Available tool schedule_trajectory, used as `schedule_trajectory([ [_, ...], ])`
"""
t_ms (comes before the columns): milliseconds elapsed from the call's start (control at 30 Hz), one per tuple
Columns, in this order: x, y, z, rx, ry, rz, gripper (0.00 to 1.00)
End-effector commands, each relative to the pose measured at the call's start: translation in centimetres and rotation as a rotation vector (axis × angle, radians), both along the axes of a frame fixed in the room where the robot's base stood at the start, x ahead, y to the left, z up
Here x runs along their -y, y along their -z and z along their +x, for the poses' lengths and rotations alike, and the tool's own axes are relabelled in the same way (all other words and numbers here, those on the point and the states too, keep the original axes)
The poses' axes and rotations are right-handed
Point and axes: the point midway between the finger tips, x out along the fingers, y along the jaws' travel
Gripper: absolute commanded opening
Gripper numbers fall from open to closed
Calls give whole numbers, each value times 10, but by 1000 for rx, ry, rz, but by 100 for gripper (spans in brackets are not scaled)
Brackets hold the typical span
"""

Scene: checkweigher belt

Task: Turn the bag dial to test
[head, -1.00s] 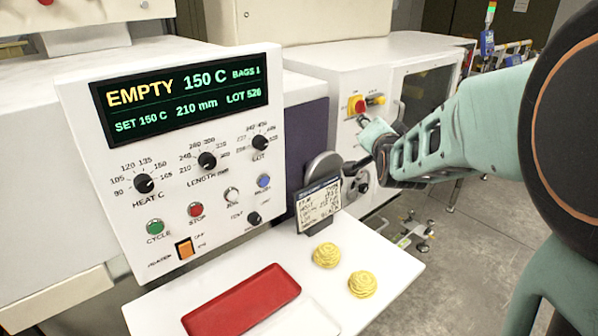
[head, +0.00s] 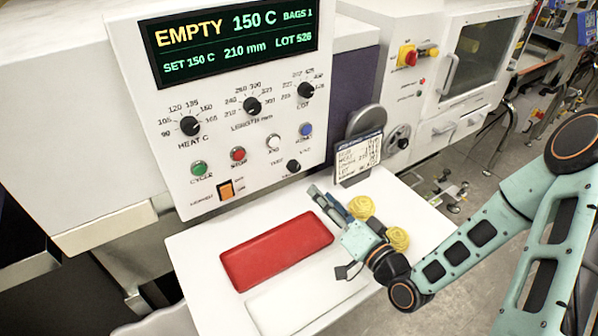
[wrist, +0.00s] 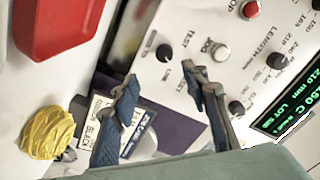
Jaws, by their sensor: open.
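The small black dial (head: 293,166) sits low on the right of the white control panel, with TEST lettered beside it. It also shows in the wrist view (wrist: 164,53), with two printed labels near it, one reading TEST. Its own name and its pointer are too small to read for certain. My gripper (head: 322,196) is open and empty, above the white shelf, below and to the right of the dial and apart from it. In the wrist view its two blue-grey fingers (wrist: 163,80) stand apart, with the dial beyond the gap between their tips.
A red tray (head: 277,250) lies on the shelf, left of my gripper. Two yellow coiled pieces (head: 397,239) lie close beside it. A label card (head: 359,158) stands behind it. Other knobs, a white button (head: 273,142) and a blue button (head: 306,130) surround the dial.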

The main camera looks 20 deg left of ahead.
Motion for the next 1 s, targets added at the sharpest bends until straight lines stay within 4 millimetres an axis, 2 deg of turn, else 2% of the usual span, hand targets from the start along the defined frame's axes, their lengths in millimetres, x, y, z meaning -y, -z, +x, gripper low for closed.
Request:
schedule_trajectory([
  [133, -2, -4, -4, 4, -5, 31, 42],
  [633, -9, -2, 11, 10, -5, 31, 42],
  [1000, -18, -1, 14, 8, -6, 27, 42],
])
